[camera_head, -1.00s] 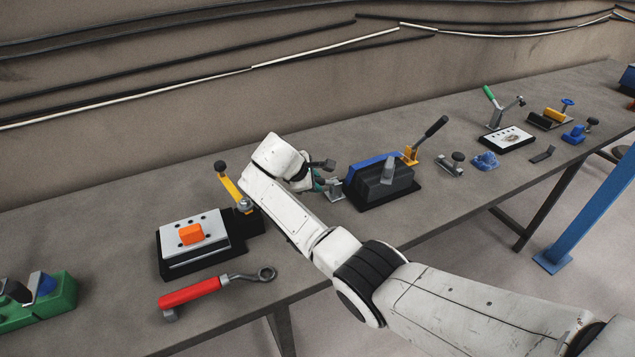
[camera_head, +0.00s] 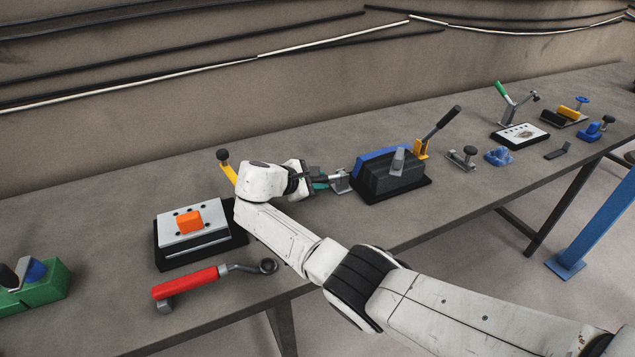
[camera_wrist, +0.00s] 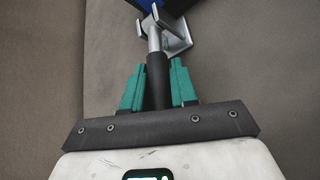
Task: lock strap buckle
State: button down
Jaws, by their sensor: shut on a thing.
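The strap buckle is a grey metal bracket (camera_head: 341,181) at the left end of a black block (camera_head: 396,180) with a blue strap (camera_head: 378,160) along its far side. In the wrist view, a black lever grip (camera_wrist: 157,82) on a grey metal rod runs from the bracket (camera_wrist: 176,36) towards me. My gripper (camera_wrist: 157,88) is shut on this grip, with a teal finger on each side. In the head view, my gripper (camera_head: 321,184) points right at the buckle, and my wrist hides most of the lever. Whether the buckle is locked cannot be told.
A yellow lever with a black handle (camera_head: 441,124) stands at the block's right end. A white plate with an orange block (camera_head: 188,222) and a red-handled tool (camera_head: 186,283) lie left of my arm. Several small fixtures occupy the right. The bench behind the block is clear.

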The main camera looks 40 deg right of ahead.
jog(key=c, duration=1)
grip_release()
jog(key=shift+f, duration=0.1)
jog(key=shift+o, duration=0.2)
jog(key=v, duration=1)
jog(key=shift+a+r, duration=0.2)
jog(key=shift+a, duration=0.15)
